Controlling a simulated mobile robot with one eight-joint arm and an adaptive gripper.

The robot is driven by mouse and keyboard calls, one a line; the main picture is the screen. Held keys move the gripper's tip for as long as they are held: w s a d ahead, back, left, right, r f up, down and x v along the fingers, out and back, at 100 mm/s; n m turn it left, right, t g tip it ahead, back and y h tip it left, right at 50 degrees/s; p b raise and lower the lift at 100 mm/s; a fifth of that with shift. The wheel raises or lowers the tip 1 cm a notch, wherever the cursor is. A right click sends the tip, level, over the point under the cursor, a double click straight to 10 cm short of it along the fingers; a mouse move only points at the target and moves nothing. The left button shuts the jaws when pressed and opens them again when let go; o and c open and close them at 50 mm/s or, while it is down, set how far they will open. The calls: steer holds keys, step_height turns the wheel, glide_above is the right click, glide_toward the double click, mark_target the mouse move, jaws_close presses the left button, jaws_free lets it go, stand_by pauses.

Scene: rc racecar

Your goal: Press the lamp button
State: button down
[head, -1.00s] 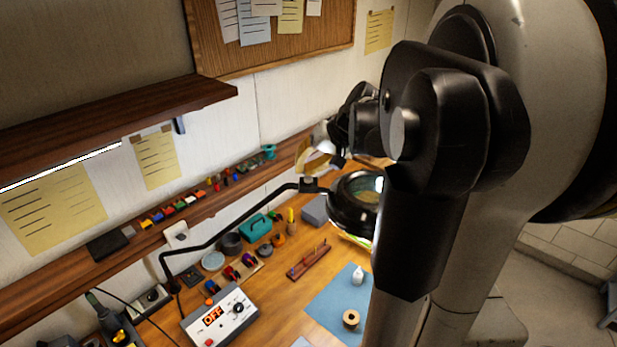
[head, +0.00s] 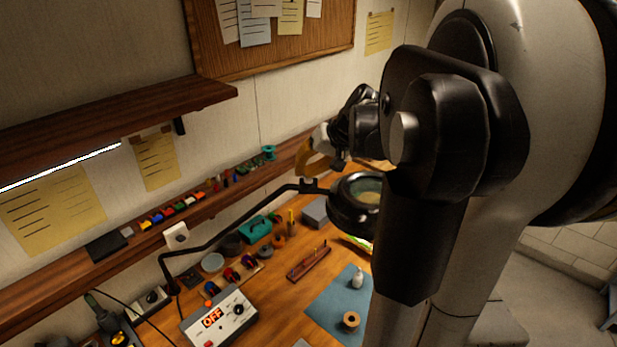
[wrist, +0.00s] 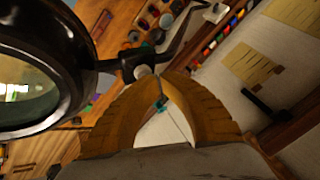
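The lamp is a black magnifier ring (head: 345,219) with a glass lens, on a black jointed arm over the workbench. In the wrist view its thick black rim (wrist: 78,52) fills the left side, and the lens looks unlit apart from reflections. A small pale round knob (wrist: 143,72), possibly the button, sits at the bracket beside the rim. My gripper (head: 304,172) has orange fingers and is just above the lamp's bracket. In the wrist view my gripper (wrist: 161,80) has its fingertips together, empty, right beside the knob. I cannot tell whether they touch it.
The lamp arm (head: 225,232) runs left to the bench. A power supply (head: 219,317) reading OFF, a blue mat (head: 335,300) and small parts lie below. A wooden shelf (head: 60,275) and the wall are behind.

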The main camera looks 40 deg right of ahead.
mark_target(304, 178)
steer(key=shift+r+p, duration=0.4)
steer(key=shift+r, duration=0.35)
steer(key=shift+r, duration=0.1)
step_height(304, 178, up, 6)
steer(key=p, duration=0.4)
